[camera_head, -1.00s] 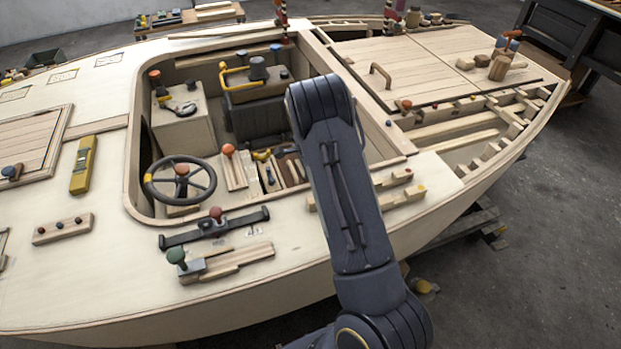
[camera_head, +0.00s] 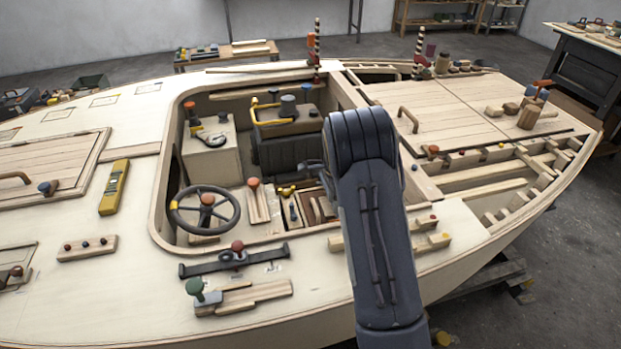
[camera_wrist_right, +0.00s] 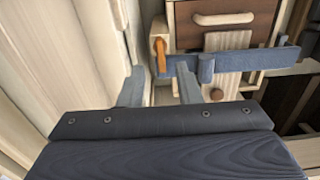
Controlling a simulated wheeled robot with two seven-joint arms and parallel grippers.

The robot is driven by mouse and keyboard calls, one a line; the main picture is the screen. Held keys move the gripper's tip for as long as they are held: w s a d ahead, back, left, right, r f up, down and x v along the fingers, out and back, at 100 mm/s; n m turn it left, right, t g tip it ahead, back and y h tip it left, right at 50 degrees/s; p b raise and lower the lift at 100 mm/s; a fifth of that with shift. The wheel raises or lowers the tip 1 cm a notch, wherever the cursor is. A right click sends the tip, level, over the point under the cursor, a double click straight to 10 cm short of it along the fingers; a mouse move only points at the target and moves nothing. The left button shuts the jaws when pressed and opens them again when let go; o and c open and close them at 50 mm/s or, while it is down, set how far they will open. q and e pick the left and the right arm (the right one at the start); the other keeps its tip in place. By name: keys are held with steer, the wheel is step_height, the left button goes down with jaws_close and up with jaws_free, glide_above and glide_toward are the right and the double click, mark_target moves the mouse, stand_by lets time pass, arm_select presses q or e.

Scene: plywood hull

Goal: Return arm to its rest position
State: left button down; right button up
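My right arm (camera_head: 375,230) rises from the bottom of the head view, a dark link in front of the hull's near side. Its gripper is hidden behind the arm there. In the right wrist view my right gripper (camera_wrist_right: 160,88) shows two grey fingers standing apart with nothing held between them. Beyond the fingers are a blue bar (camera_wrist_right: 240,60) and a wooden box front with a handle (camera_wrist_right: 223,19). I cannot tell whether a finger touches the bar. My left gripper is not in view.
The plywood hull (camera_head: 110,290) fills the head view. Its cockpit holds a steering wheel (camera_head: 205,210) and a dark seat-like block (camera_head: 290,150). A yellow level (camera_head: 114,187) lies on the left deck. Open floor (camera_head: 560,270) lies to the right.

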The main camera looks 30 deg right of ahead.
steer(key=s+a+r+n+t+y+p, duration=0.1)
steer(key=s+a+r+n+t+y, duration=0.1)
steer(key=s+a+r+n, duration=0.55)
steer(key=s+a+r+n+t+y+p, duration=0.15)
steer(key=s+a+r, duration=0.35)
steer(key=r, duration=0.5)
steer(key=s+a+r+n+t+p, duration=0.1)
steer(key=s+a+n, duration=0.3)
steer(key=s, duration=0.3)
steer(key=s+a+r+n+t+p, duration=0.1)
steer(key=s+a+r+n, duration=0.1)
steer(key=s+a+n, duration=0.3)
steer(key=s+n, duration=0.2)
steer(key=s, duration=0.1)
steer(key=shift+s+a, duration=0.25)
steer(key=shift+a, duration=0.05)
